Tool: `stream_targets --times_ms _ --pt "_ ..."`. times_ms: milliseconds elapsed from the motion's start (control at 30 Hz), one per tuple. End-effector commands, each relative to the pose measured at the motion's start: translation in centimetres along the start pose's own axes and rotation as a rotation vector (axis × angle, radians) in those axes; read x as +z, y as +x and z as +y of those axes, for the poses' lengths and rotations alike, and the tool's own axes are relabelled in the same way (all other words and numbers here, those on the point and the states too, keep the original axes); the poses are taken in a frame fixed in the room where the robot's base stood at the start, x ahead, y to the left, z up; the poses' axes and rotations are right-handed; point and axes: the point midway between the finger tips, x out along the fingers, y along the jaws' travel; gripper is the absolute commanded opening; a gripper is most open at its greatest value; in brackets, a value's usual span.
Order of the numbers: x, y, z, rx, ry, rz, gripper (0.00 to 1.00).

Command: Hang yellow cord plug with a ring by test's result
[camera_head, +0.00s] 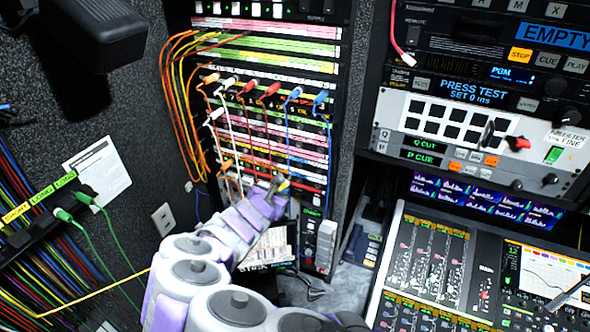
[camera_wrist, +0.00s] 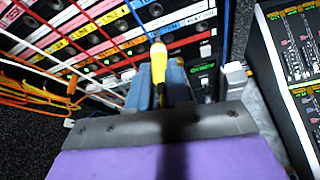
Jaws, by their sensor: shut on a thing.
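My gripper (camera_head: 277,190) is in front of the lower part of the patch bay. It is shut on a yellow plug (camera_wrist: 159,64), which shows between the two blue-grey fingers in the wrist view. The plug also shows as a small yellow spot in the head view (camera_head: 284,185). Its tip points at the patch bay; whether it touches a jack I cannot tell. No ring is clear on it. A display (camera_head: 478,93) at the upper right reads "PRESS TEST SET 0 ms". A rack with yellow labels (camera_head: 40,196) is at the left wall, its lettering too small to read surely.
Orange, white, red and blue cords hang from the patch bay (camera_head: 285,46). A yellow cord (camera_head: 92,300) crosses the lower left. A mixing console (camera_head: 430,262) stands at the right.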

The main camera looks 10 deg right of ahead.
Motion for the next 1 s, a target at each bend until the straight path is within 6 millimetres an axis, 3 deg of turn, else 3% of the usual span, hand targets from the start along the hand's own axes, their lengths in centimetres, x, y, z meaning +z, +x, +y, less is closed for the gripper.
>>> stream_targets --times_ms 233,700,1000 --pt "-0.4 -1.1 0.1 0.001 -0.001 0.000 0.00" --pt "-0.5 -1.1 -0.1 -0.001 0.000 0.000 0.00" --pt "-0.9 0.8 -2.7 -0.013 0.008 -0.003 0.00"
